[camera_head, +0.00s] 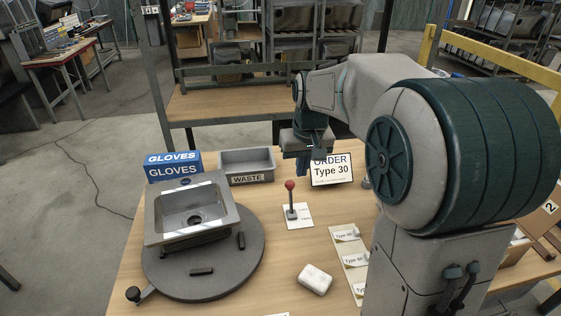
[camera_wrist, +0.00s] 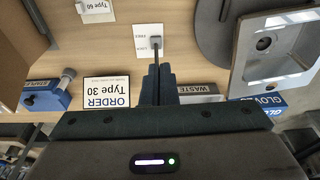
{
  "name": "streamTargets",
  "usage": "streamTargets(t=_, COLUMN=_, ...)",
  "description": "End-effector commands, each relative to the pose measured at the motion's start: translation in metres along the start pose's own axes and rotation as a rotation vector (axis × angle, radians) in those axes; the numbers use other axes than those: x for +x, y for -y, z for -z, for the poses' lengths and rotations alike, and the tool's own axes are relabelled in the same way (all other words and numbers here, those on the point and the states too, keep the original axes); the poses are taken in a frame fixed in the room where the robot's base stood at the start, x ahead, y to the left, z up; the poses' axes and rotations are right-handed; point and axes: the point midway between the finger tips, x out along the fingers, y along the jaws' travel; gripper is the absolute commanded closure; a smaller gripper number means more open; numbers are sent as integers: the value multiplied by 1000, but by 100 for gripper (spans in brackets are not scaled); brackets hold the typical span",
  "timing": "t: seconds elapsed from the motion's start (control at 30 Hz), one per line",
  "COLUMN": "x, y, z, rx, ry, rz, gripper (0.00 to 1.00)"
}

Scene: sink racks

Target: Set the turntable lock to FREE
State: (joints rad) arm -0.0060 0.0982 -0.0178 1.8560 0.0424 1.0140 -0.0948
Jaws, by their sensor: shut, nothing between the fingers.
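The lock lever, with a red knob (camera_head: 289,185) on a thin dark stem, stands on a white plate (camera_head: 301,222) on the bench. The plate also shows in the wrist view (camera_wrist: 148,60), with small LOCK and FREE labels beside the lever's base (camera_wrist: 155,43). I cannot tell for sure which label the lever leans to. The round grey turntable (camera_head: 245,265) is to its left and carries a metal sink (camera_head: 160,228). My gripper (camera_head: 303,166) is shut and empty, above and behind the lever. In the wrist view its fingertips (camera_wrist: 157,72) overlap the stem, and the knob is hidden.
A grey WASTE bin (camera_head: 247,163), a blue GLOVES box (camera_head: 173,166) and the ORDER Type 30 sign (camera_head: 331,170) stand along the back. A white block (camera_head: 315,279) lies at the front. Type cards (camera_head: 348,233) lie to the right. The wood around the plate is clear.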

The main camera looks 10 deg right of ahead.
Motion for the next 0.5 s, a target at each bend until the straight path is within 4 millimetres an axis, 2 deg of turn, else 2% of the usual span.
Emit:
streamTargets(t=0.03, x=5, y=-2, z=22, rx=-7, ry=11, rz=3, gripper=100)
streamTargets(t=0.2, x=29, y=-7, z=83, rx=-37, ry=32, rz=13, gripper=100)
streamTargets(t=0.4, x=69, y=-11, z=142, rx=-72, ry=58, rz=27, gripper=100)
streamTargets(t=0.5, x=89, y=-13, z=164, rx=-89, ry=66, rz=32, gripper=100)
